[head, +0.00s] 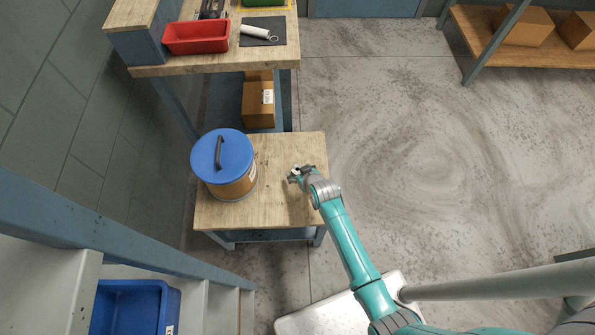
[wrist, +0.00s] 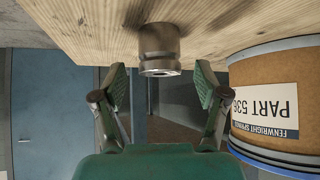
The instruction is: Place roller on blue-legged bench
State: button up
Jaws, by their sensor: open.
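A grey metal roller (wrist: 159,42) stands upright on the wooden top of the low blue-legged bench (head: 275,155); the wrist view shows the bench top (wrist: 85,25) upside down. My gripper (head: 297,172) is over the right part of this bench. In the wrist view my gripper (wrist: 160,78) is open, with one finger on each side of the roller and a visible gap on both sides. In the head view the roller is mostly hidden by my gripper.
A drum with a blue lid (head: 221,157) stands on the bench's left part. A taller workbench (head: 215,66) behind holds a red bin (head: 196,37) and a white cylinder (head: 254,31) on a dark mat. Floor to the right (head: 430,170) is clear.

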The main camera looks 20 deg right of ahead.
aim_at(297, 168)
jog(key=x, duration=0.4)
jog(key=shift+w+f, duration=0.1)
jog(key=shift+w, duration=0.4)
grip_shut()
